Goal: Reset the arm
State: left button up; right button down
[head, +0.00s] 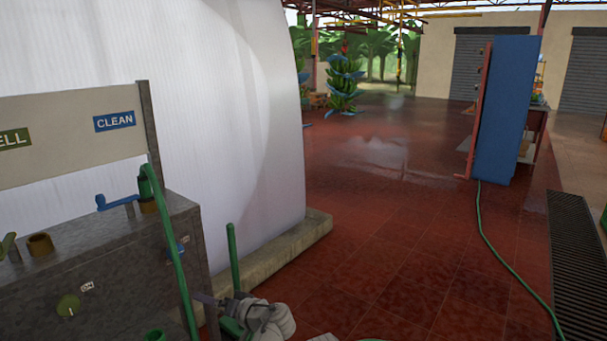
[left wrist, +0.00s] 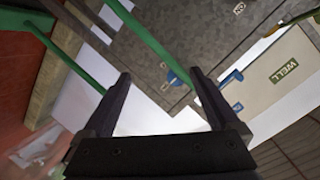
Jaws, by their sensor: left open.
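My left gripper (head: 210,300) shows at the bottom of the head view, partly hidden by my pale wrist. Its dark fingers point left towards the grey metal cabinet (head: 110,262). In the left wrist view my left gripper (left wrist: 160,76) has its two black fingers spread wide, with nothing between the tips. The cabinet (left wrist: 205,35) and a blue handle (left wrist: 178,77) show beyond the fingers. My right gripper is in neither view.
A green hose (head: 175,255) runs down the cabinet's front from a fitting. A green upright pipe (head: 233,258) stands close to my left gripper. A blue lever (head: 115,203) sits on the cabinet. Red tiled floor (head: 400,250) is open to the right, before a blue panel (head: 505,110).

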pick_arm(q)
jog(key=s+f+g+h, duration=0.6)
jog(key=s+f+h, duration=0.2)
jog(key=s+f, duration=0.45)
jog(key=s+d+f+m+g+h, duration=0.1)
jog(key=s+d+f+m, duration=0.2)
jog(key=d, duration=0.5)
jog(key=s+d+m+g+h, duration=0.1)
jog(key=s+d+m+h, duration=0.15)
jog(key=s+d, duration=0.45)
notch_tip(320, 180, up, 31)
jog(key=w+d+p, duration=0.1)
jog(key=w+p, duration=0.1)
jog(key=p, duration=2.9)
jog(key=shift+w+d, duration=0.25)
jog(key=shift+d, duration=0.05)
jog(key=shift+y, duration=0.25)
